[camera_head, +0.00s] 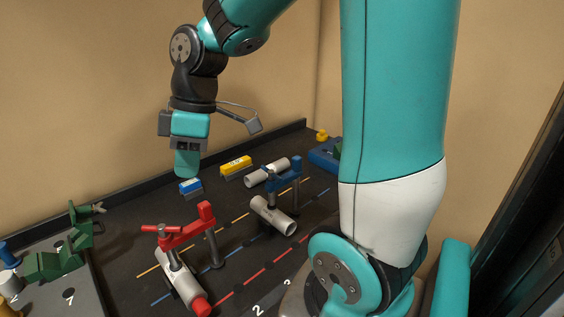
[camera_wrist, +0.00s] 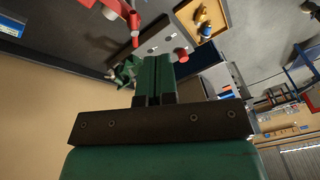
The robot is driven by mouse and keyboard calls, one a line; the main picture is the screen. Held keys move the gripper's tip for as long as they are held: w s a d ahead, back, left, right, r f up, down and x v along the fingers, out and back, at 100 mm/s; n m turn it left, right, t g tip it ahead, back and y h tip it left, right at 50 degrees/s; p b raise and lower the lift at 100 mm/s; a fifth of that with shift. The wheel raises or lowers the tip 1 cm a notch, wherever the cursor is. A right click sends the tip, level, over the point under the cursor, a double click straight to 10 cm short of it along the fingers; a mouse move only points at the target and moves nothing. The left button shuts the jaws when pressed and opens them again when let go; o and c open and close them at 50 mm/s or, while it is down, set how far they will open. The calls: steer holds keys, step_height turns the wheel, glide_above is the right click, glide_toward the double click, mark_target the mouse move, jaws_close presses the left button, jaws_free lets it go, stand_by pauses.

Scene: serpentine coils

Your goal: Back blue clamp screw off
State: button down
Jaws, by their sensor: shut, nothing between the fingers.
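The blue clamp (camera_head: 286,174) stands on the dark table right of centre in the head view, with its arm reaching out over a light pipe (camera_head: 272,214). Its screw is small here, and I cannot tell how far down it is turned. My gripper (camera_head: 187,172) hangs in the air to the left of the blue clamp, well apart from it, fingers pointing down. In the wrist view my gripper (camera_wrist: 153,75) shows its two green fingers pressed together with nothing between them. I cannot make out the blue clamp in the wrist view.
A red clamp (camera_head: 187,234) stands over a red-ended pipe at the front. Blue (camera_head: 190,187) and yellow (camera_head: 236,166) blocks and another pipe (camera_head: 267,172) lie behind. A green fixture (camera_head: 72,245) is at left. The wrist view shows a wooden-edged tray (camera_wrist: 197,22).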

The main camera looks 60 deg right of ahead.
steer(key=w+d+f+n, duration=0.1)
steer(key=w+d+n, duration=0.15)
steer(key=d, duration=1.35)
steer(key=n+p, duration=0.1)
steer(key=n, duration=0.1)
glide_toward(271, 175)
steer(key=s+d+r, duration=0.3)
steer(key=s+d, duration=0.1)
steer(key=d, duration=0.2)
steer(key=w+a+f+p, duration=0.1)
steer(key=a+f+p, duration=0.4)
steer(key=f, duration=0.5)
steer(key=shift+w+a, duration=0.35)
steer(key=shift+a, duration=0.45)
